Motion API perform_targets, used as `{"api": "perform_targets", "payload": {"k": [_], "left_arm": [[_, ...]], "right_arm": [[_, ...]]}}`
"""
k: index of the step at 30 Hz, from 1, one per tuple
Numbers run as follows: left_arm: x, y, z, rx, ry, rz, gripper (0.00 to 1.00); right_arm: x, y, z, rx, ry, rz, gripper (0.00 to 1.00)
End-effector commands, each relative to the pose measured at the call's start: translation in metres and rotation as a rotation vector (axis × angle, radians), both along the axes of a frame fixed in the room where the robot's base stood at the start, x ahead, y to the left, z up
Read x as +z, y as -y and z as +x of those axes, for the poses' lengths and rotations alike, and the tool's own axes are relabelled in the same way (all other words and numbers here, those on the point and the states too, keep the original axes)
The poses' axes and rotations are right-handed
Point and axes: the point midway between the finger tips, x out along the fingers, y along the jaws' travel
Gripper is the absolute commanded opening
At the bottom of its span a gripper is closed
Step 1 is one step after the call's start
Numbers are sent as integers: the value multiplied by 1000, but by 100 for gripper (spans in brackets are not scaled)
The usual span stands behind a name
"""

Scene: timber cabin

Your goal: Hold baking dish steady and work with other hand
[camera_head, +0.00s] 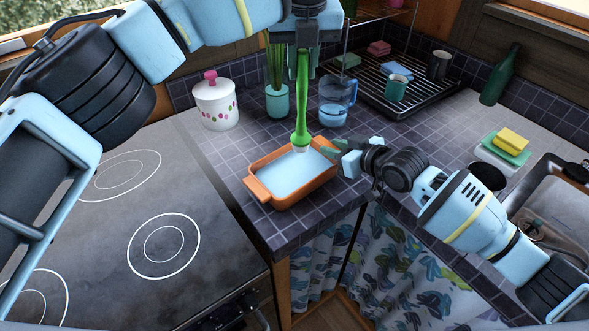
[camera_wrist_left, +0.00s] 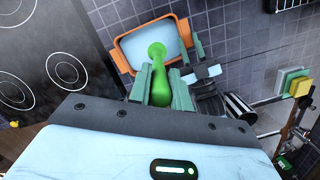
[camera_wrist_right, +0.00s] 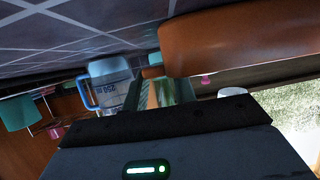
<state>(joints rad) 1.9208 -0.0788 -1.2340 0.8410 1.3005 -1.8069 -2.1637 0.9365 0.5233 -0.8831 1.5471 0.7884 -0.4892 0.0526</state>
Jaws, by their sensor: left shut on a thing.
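The orange baking dish (camera_head: 284,203) with a pale blue inside sits on the tiled counter near its front edge. It also shows in the left wrist view (camera_wrist_left: 122,56) and large in the right wrist view (camera_wrist_right: 240,40). My left gripper (camera_head: 302,70) is shut on a green brush (camera_head: 302,105), held upright with its pale head down over the dish's far right part. Whether the brush touches the dish's inside, I cannot tell. My right gripper (camera_head: 330,148) is at the dish's right end, fingers apart, with the orange end handle (camera_wrist_right: 152,71) at its fingertips.
A white lidded jar (camera_head: 216,108), a plant pot (camera_head: 277,102) and a clear blue jug (camera_head: 334,105) stand behind the dish. A dish rack (camera_head: 432,98) is at the back right. The stove top (camera_head: 190,200) lies left, and a sink (camera_head: 548,215) right.

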Motion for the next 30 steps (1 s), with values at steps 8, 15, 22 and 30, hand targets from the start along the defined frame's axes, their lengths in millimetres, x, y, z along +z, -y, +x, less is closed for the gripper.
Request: {"api": "perform_targets", "payload": {"k": [8,15,22,30], "left_arm": [[0,0,0,0,0,0,0],[0,0,0,0,0,0,0],[0,0,0,0,0,0,0],[0,0,0,0,0,0,0]], "right_arm": [[0,0,0,-1,0,0,52],[0,1,-1,0,0,0,52],[8,14,-15,-1,-1,-1,52],[26,44,-51,-1,0,-2,52]]}}
